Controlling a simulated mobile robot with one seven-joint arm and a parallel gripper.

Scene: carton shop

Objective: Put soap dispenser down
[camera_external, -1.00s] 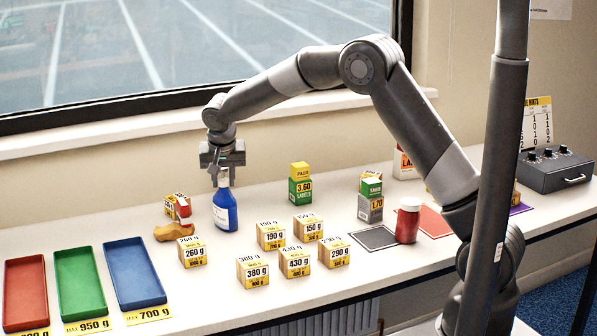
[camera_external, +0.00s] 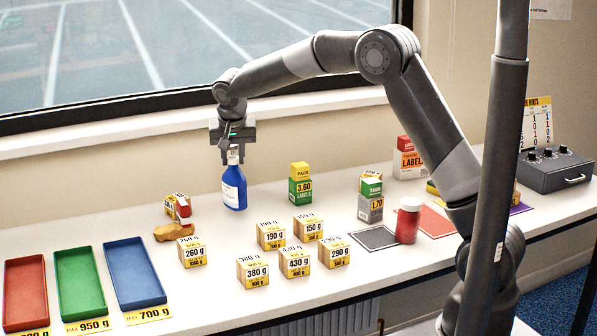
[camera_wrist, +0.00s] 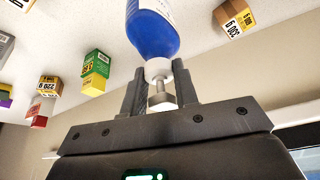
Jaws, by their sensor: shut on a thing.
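The soap dispenser (camera_external: 234,190) is a blue bottle with a white label and a pale pump top. My gripper (camera_external: 233,146) is above it, shut on its pump top. The bottle hangs nearly upright below the fingers and looks slightly off the white table (camera_external: 130,212); the exact gap is hard to judge. In the wrist view the blue body of the soap dispenser (camera_wrist: 152,32) shows beyond the fingers of my gripper (camera_wrist: 160,92), with the white collar and pump between them.
A red-and-yellow box (camera_external: 177,205) and a tan object (camera_external: 173,232) lie left of the bottle. Several weight-marked cubes (camera_external: 253,273) stand in front. Green and yellow boxes (camera_external: 300,185) stand to the right. Coloured trays (camera_external: 133,273) are at left. The window wall (camera_external: 130,160) is close behind.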

